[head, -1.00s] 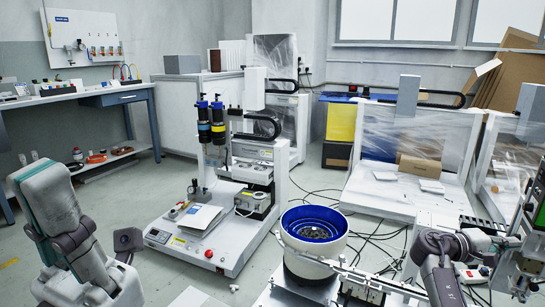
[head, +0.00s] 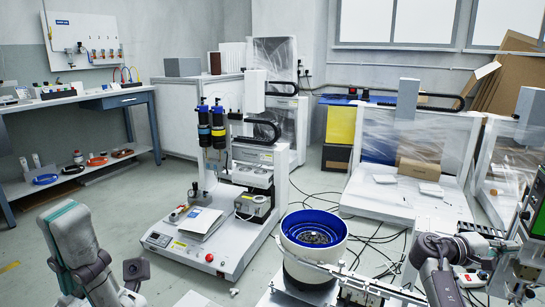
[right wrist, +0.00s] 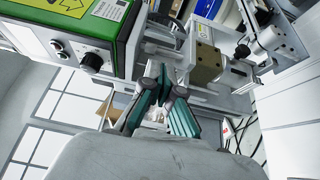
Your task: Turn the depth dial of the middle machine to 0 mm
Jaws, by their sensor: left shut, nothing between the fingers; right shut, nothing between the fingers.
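In the right wrist view, a green and grey machine housing (right wrist: 118,22) with a yellow warning label fills the upper left. A round black dial (right wrist: 92,62) is on its front, with a smaller knob (right wrist: 57,45) beside it. No scale is readable, and I cannot tell whether this is the depth dial. My right gripper (right wrist: 165,80) is shut and empty, apart from the dial, to its right. In the head view, it is beside the machine at the right edge (head: 530,215).
A gantry screwdriver machine (head: 215,250) stands left of centre. A blue-lined bowl feeder (head: 300,265) is in front centre, with a rail running right. Film-wrapped machines (head: 455,150) stand behind. A workbench (head: 75,104) is at left. Open floor lies between bench and gantry machine.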

